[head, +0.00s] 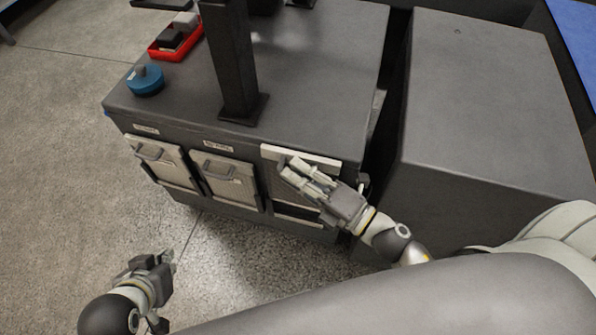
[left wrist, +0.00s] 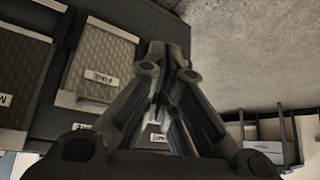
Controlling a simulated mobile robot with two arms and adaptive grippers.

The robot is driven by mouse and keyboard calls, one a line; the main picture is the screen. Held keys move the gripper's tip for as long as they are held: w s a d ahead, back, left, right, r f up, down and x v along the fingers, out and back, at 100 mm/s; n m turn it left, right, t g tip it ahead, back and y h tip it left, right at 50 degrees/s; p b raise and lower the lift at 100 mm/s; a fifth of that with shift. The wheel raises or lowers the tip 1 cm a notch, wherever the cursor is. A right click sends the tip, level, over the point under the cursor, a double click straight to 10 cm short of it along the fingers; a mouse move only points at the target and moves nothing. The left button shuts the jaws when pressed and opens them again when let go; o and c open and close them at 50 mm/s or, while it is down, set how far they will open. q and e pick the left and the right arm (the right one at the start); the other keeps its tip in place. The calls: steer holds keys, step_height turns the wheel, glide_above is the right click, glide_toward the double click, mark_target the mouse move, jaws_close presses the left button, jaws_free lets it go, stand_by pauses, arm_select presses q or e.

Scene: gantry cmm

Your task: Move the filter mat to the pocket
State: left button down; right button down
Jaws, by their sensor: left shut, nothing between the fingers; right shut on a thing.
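My right gripper (head: 306,174) is shut on the filter mat (head: 272,182), a pale-framed panel with a dark face, at the right end of the cabinet's front. The gripper and hand cover part of the mat. The pocket (head: 298,212) at that place shows only as a dark area with a pale lower edge; I cannot tell how far the mat sits in it. My left gripper (head: 148,264) is shut and empty, low over the floor at the bottom left. Its closed fingers also show in the left wrist view (left wrist: 166,60).
The grey cabinet (head: 310,75) carries a dark post (head: 232,60), a blue round object (head: 145,80) and a red tray (head: 160,53). Two framed panels with handles, left (head: 160,160) and middle (head: 228,180), fill its front. A large grey block (head: 480,100) stands right. Floor is clear at left.

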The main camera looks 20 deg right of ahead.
arm_select(q)
steer(key=shift+w+d+r+t, duration=0.15)
steer(key=shift+w+t, duration=0.05)
steer(key=shift+w, duration=0.15)
steer(key=shift+w+d+r+t, duration=0.1)
steer(key=shift+w+t, duration=0.1)
steer(key=shift+w, duration=0.15)
arm_select(e)
steer(key=shift+f, duration=0.15)
arm_select(q)
steer(key=shift+s, duration=0.1)
steer(key=shift+s+a+f+g, duration=0.2)
steer(key=shift+s+g, duration=0.1)
steer(key=shift+s, duration=0.15)
steer(key=shift+w, duration=0.1)
arm_select(e)
steer(key=shift+f, duration=0.1)
steer(key=shift+f, duration=0.3)
arm_select(q)
steer(key=shift+w+d+r+t+h+b, duration=0.2)
steer(key=shift+w+r+t, duration=0.25)
steer(key=shift+w, duration=0.3)
steer(key=shift+w+d+r+t+h+b, duration=0.15)
steer(key=shift+w+d+r+t, duration=0.25)
steer(key=shift+w, duration=0.3)
steer(key=shift+w+d+r+t+h+b, duration=0.15)
steer(key=shift+w+r+t, duration=0.35)
steer(key=shift+w, duration=0.25)
arm_select(e)
steer(key=shift+f, duration=0.3)
